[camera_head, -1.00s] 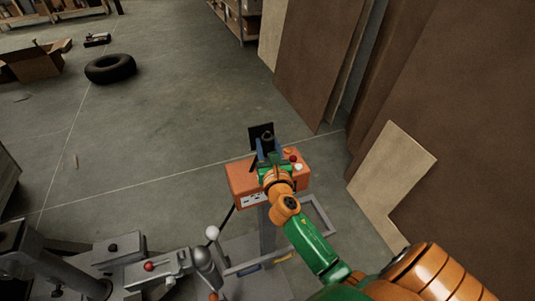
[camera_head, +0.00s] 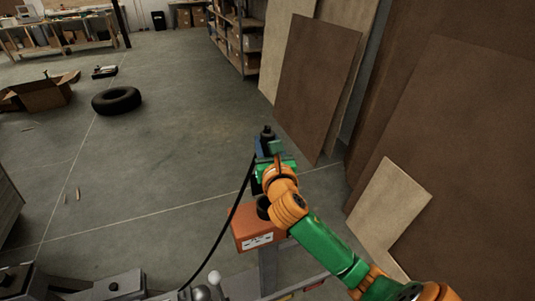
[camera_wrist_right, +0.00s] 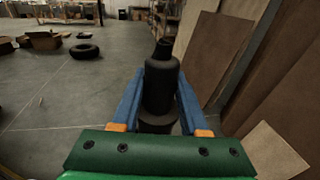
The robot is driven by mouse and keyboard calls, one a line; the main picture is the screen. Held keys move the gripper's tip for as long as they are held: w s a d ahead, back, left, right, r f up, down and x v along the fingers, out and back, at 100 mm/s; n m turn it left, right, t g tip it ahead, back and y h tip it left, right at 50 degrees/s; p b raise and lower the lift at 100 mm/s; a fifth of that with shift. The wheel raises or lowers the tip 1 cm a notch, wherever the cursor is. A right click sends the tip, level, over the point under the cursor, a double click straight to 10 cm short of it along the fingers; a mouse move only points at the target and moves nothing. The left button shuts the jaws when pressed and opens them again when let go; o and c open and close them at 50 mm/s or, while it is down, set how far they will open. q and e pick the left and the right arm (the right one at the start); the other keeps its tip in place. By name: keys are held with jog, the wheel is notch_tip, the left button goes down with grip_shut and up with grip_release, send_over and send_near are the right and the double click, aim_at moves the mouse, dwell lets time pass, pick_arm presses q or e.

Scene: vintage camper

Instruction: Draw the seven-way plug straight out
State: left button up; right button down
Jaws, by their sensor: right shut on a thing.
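The black seven-way plug (camera_head: 267,133) is held upright in my right gripper (camera_head: 267,148), above the orange box (camera_head: 254,237). In the right wrist view the plug (camera_wrist_right: 161,86) stands between the two blue fingers (camera_wrist_right: 159,76), which are closed against its sides. A black cable (camera_head: 231,222) hangs from near the gripper and curves down to the lower left. A round black part (camera_head: 264,207), seemingly the socket, shows on top of the box, partly hidden by my arm. The plug appears clear of it. My left gripper is not in view.
Brown panels (camera_head: 318,85) and a pale board (camera_head: 389,215) lean at the right. Grey metal fittings (camera_head: 110,286) lie at the lower left. A tire (camera_head: 116,100) and a cardboard box (camera_head: 44,92) are on the floor beyond. The floor left of the gripper is open.

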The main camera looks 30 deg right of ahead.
notch_tip(320, 180, down, 10)
jog(key=b, duration=0.6)
jog(key=shift+f+b, duration=0.2)
jog(key=shift+b, duration=0.2)
dwell(1.6)
notch_tip(320, 180, up, 4)
jog(key=p, duration=0.5)
jog(key=shift+r, duration=0.15)
dwell(0.4)
